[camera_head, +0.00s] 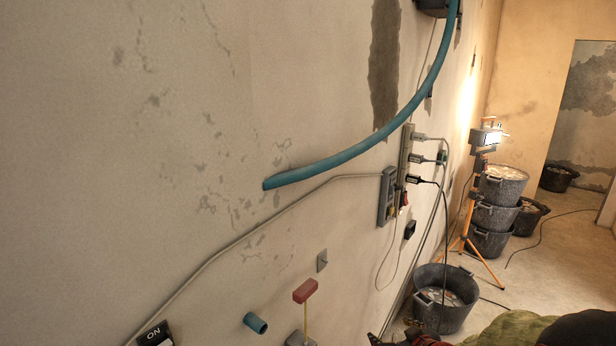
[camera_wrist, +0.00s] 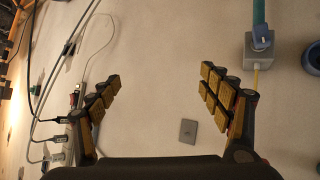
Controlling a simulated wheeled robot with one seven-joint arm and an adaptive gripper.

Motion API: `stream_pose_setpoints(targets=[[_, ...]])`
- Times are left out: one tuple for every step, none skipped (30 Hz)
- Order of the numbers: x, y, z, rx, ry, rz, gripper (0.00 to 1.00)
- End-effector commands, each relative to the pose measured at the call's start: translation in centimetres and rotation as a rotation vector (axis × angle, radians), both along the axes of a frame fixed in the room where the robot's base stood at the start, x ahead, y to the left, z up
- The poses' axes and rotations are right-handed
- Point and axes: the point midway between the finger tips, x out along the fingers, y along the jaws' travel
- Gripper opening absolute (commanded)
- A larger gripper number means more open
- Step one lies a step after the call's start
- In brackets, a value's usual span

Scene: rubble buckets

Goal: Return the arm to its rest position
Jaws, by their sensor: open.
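My gripper (camera_wrist: 160,78) is open in the wrist view. In the head view, the same switch plate (camera_head: 322,261) sits low on the wall.
A teal hose (camera_head: 370,140) hangs above. A rubble bucket (camera_head: 445,312), stacked buckets (camera_head: 495,216) and a tripod lamp (camera_head: 485,136) stand right.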

Motion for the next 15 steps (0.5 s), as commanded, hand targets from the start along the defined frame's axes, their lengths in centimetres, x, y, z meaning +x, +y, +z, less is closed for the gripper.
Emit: stream_pose_setpoints(targets=[[-0.8,-1.7,0.1,-0.042,0.044,-0.064,0.79],[-1.6,-2.8,-0.1,-0.068,0.076,-0.104,0.79],[-2.6,-4.1,0.0,-0.097,0.120,-0.157,0.79],[-3.6,-4.9,0.0,-0.117,0.155,-0.195,0.79],[-4.6,-5.7,0.2,-0.133,0.189,-0.232,0.79],[-6.1,-6.5,0.4,-0.153,0.236,-0.279,0.79],[-7.3,-7.0,0.8,-0.164,0.270,-0.313,0.79],[-8.7,-7.5,1.0,-0.172,0.306,-0.345,0.79],[-10.5,-7.8,1.5,-0.179,0.353,-0.385,0.79],[-11.9,-7.9,2.0,-0.181,0.388,-0.412,0.79],[-13.5,-7.9,2.3,-0.180,0.426,-0.438,0.79],[-15.6,-7.6,2.9,-0.173,0.473,-0.469,0.79],[-17.2,-7.3,3.5,-0.166,0.507,-0.489,0.79],[-18.8,-6.8,4.0,-0.155,0.541,-0.507,0.79],[-21.1,-6.0,4.7,-0.138,0.584,-0.524,0.79]])
